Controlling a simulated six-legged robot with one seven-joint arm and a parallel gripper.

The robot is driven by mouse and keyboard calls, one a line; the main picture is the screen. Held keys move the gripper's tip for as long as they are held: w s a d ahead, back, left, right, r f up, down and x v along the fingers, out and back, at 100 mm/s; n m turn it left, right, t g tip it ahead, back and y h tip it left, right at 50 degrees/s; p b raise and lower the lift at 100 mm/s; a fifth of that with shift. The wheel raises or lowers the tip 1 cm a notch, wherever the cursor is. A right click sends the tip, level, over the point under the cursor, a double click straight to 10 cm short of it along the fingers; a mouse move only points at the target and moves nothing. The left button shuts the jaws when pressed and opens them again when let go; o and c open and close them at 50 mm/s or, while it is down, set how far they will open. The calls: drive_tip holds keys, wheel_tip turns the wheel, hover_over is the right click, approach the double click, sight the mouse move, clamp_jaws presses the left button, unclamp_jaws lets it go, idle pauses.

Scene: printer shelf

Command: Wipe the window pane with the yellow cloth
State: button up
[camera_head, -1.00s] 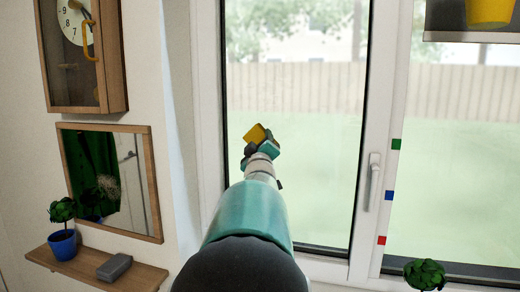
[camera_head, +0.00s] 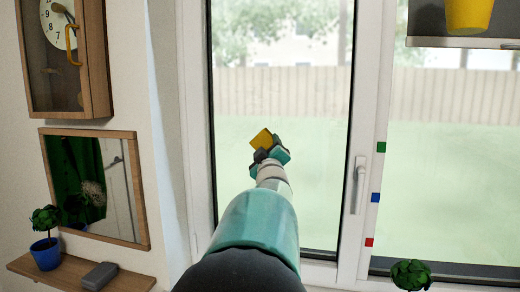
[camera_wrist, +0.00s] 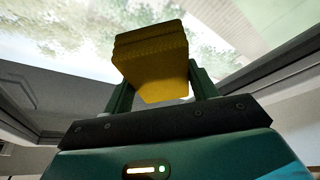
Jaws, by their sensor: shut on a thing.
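The yellow cloth (camera_head: 262,138) is a folded, block-like pad in front of the left window pane (camera_head: 300,105). My gripper (camera_head: 268,150) is shut on it, as the wrist view also shows, with the cloth (camera_wrist: 152,62) between the two green fingers (camera_wrist: 158,88). The cloth sticks out beyond the fingertips. I cannot tell whether it touches the glass. The pane is tall, in a white frame with a dark inner edge, with a fence and greenery behind it. My arm hides part of the pane's lower left.
A white window handle (camera_head: 358,185) is on the frame right of the pane. Green, blue and red (camera_head: 369,242) squares mark the frame. At left are a clock (camera_head: 62,50), a mirror (camera_head: 97,187) and a shelf (camera_head: 75,275) with a plant (camera_head: 46,238) and a grey block (camera_head: 99,276).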

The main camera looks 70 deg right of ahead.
drive_tip(key=shift+s+d, duration=0.15)
drive_tip(key=shift+s, duration=0.7)
drive_tip(key=shift+s+a, duration=0.15)
drive_tip(key=shift+a, duration=1.15)
drive_tip(key=shift+s+a, duration=0.1)
drive_tip(key=shift+a, duration=1.6)
drive_tip(key=shift+s+a, duration=0.1)
drive_tip(key=shift+s+a, duration=0.2)
drive_tip(key=shift+a, duration=1.2)
